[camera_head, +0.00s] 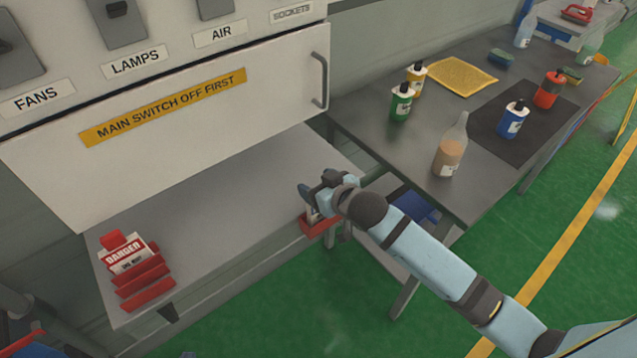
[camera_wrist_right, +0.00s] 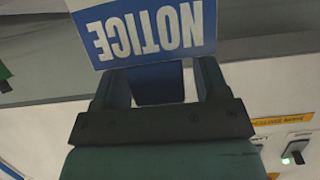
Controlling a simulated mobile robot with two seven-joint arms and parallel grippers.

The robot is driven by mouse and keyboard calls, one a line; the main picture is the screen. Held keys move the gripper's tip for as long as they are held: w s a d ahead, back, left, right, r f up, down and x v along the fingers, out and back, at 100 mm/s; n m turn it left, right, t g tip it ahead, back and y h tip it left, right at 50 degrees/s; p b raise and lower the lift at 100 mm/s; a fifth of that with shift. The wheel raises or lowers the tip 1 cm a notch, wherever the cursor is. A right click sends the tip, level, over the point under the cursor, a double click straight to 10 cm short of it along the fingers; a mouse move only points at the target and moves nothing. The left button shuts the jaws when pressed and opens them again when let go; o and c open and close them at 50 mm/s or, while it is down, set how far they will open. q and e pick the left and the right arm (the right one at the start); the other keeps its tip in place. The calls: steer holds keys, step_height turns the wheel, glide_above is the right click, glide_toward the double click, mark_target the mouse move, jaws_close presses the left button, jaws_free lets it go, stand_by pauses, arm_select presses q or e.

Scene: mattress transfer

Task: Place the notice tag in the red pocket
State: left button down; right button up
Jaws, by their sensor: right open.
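In the head view my right gripper (camera_head: 312,192) is over the right end of the grey shelf, right above a small red pocket (camera_head: 320,228). In the right wrist view the notice tag (camera_wrist_right: 150,32), white and blue with upside-down NOTICE lettering, is just beyond the fingertips. My right gripper (camera_wrist_right: 157,78) is open there, with a blue part of the tag between its spread fingers. In the head view a little white shows at the pocket under the gripper, but the gripper hides most of it. I cannot tell how deep the tag sits. My left gripper is not in view.
A red rack with DANGER tags (camera_head: 128,262) stands at the shelf's left end. The white switch panel (camera_head: 200,120) with a handle rises behind the grey shelf (camera_head: 225,222). A dark table (camera_head: 385,150) with bottles is at the right. The shelf's middle is clear.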

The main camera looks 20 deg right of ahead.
steer(key=v, duration=1.2)
steer(key=s+f+g, duration=0.1)
steer(key=s+f, duration=0.6)
steer(key=f, duration=0.3)
steer(key=s+f+m+h, duration=0.1)
steer(key=s+f, duration=0.6)
steer(key=f, duration=0.3)
steer(key=shift+a+f+g+b, duration=0.3)
steer(key=shift+a+g, duration=0.1)
steer(key=shift+a, duration=0.05)
steer(key=shift+s, duration=0.1)
step_height(320, 180, up, 6)
steer(key=p, duration=0.6)
steer(key=shift+d, duration=0.15)
